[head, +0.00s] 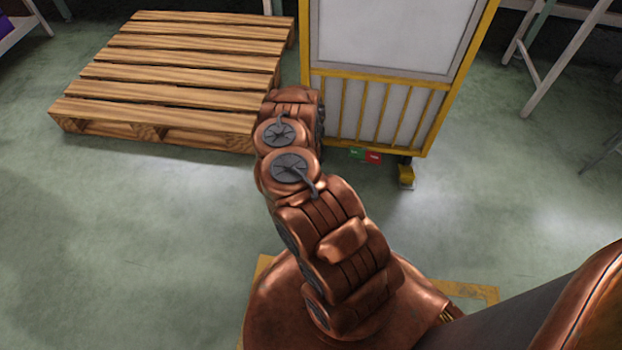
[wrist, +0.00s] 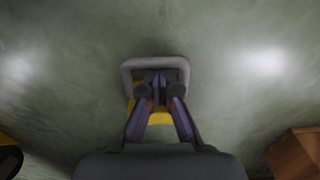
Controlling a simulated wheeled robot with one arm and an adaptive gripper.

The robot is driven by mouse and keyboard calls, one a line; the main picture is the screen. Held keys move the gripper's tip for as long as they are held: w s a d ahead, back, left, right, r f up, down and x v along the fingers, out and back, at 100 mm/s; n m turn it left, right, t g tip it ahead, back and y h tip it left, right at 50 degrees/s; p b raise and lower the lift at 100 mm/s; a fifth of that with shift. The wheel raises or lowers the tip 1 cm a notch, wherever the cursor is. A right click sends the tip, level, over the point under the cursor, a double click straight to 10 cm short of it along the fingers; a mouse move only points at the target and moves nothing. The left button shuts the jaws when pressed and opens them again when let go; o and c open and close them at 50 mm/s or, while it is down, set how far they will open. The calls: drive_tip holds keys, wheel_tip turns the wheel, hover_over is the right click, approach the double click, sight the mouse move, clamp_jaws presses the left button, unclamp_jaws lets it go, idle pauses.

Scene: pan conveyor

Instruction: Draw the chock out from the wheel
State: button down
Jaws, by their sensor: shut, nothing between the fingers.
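In the wrist view the chock shows as a yellow block (wrist: 160,118) with a grey loop handle (wrist: 155,62) on the floor. My gripper (wrist: 158,92) is shut, with nothing between its fingers. Its fingertips appear inside the outline of the loop, over the block; I cannot tell whether they pass through the loop or touch it. The fingers hide part of the block. A black and yellow part, perhaps a wheel (wrist: 8,158), is cut off at the lower left. In the head view my arm hides the gripper and the chock.
A yellow-framed cart (head: 431,90) with white panels stands right of my arm, with a caster (head: 406,176) at its near right corner and a green and red tag low down. A wooden pallet (head: 165,105) lies to the left. Floor is clear at left front and right.

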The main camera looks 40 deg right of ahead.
drive_tip(key=shift+s+a, duration=0.5)
drive_tip(key=shift+a, duration=0.1)
wheel_tip(320, 180, up, 10)
drive_tip(key=p, duration=1)
